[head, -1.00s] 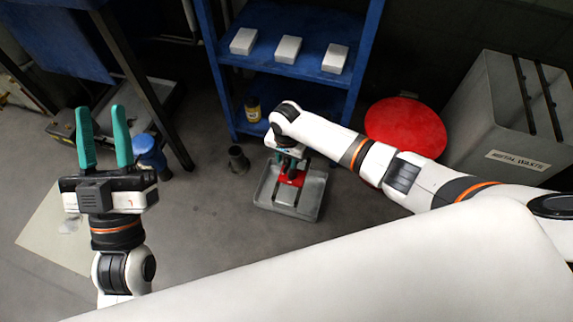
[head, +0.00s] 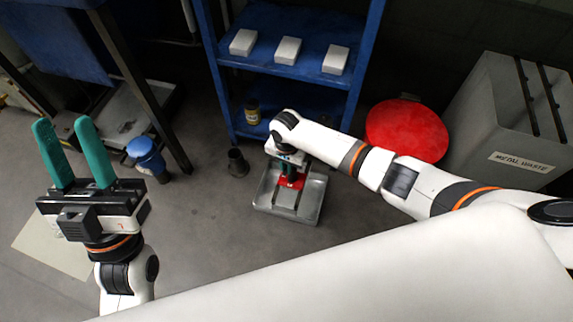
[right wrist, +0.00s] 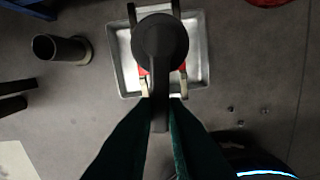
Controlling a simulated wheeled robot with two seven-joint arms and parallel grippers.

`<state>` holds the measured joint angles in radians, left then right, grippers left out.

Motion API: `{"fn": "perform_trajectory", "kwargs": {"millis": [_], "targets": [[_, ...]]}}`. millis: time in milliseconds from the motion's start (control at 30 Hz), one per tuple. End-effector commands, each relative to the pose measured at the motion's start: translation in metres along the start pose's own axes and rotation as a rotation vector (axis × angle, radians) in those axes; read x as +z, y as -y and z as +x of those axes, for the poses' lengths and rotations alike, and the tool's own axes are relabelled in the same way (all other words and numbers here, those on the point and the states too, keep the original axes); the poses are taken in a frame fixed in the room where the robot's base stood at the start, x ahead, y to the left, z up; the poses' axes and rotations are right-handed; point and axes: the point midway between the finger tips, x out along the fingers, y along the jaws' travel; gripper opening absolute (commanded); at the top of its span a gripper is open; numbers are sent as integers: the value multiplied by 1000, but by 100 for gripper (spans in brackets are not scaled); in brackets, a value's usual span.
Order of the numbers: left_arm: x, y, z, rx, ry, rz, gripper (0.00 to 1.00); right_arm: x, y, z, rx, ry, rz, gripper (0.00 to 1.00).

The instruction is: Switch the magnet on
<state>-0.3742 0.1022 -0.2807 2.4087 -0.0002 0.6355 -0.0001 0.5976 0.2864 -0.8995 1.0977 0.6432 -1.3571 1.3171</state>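The magnet is a red block (head: 290,183) with a dark upright part, and it is in a grey metal tray (head: 262,203) on the floor. The right wrist view shows the magnet's dark round top (right wrist: 160,38) and a narrow dark bar running down from it. My right gripper (right wrist: 160,105) has its green fingers close against both sides of this bar. It also shows above the tray in the head view (head: 291,165), partly hidden by its own wrist. My left gripper (head: 62,122) is open and empty, off to the left, far from the magnet.
A dark cup (head: 237,162) stands left of the tray, in front of a blue shelf (head: 262,62) with white boxes. A red round lid (head: 406,130) and a grey metal waste bin (head: 505,120) are to the right. Several small bits (right wrist: 265,110) lie on the floor.

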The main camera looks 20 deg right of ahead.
Motion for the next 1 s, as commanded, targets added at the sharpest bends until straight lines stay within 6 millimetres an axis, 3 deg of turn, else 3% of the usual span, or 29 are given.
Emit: {"fn": "perform_trajectory", "kwargs": {"millis": [167, 467, 767, 1000], "targets": [[-1, 0, 1, 0, -7, 0, 36, 0, 0, -1, 0, 0, -1, 0], [-53, -7, -2, 12, -363, 19, 36, 3, -2, -5, 6, 3, -15, 0], [-104, -17, -35, 32, -778, 37, 36, 4, -2, -5, 8, 5, -41, 0], [-128, -25, -78, 53, -1109, 48, 36, 2, 1, -5, 6, 2, -66, 0]]}}
